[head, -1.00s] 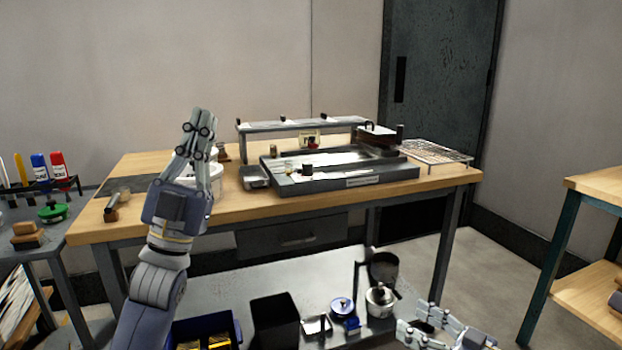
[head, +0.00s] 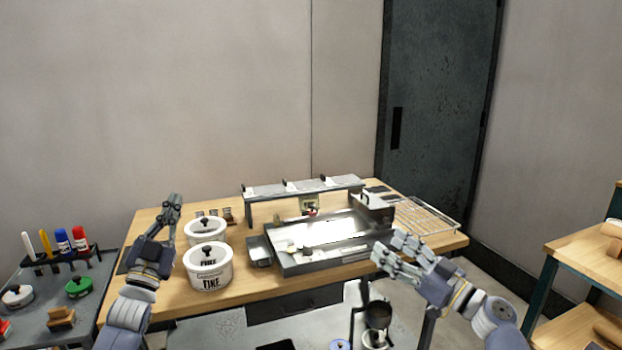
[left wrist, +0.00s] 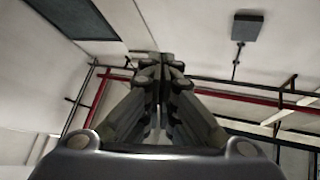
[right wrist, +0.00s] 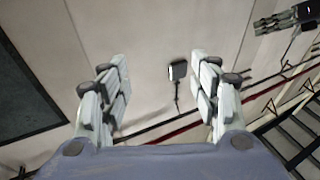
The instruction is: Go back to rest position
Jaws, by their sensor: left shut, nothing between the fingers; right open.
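My left gripper (head: 172,203) points up at the left end of the wooden table (head: 165,290), left of the white tubs. It is shut and empty. In the left wrist view its fingers (left wrist: 160,75) meet in front of the ceiling. My right gripper (head: 388,250) is raised in front of the table's right part, before the metal tray. It is open and empty.
Two lidded white tubs (head: 208,268) stand close to my left gripper. A metal tray (head: 305,268) with a raised shelf (head: 300,187) behind it is mid-table. A wire rack (head: 425,218) lies at the right end. A side cart (head: 40,310) stands left, a wooden shelf unit (head: 580,260) right.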

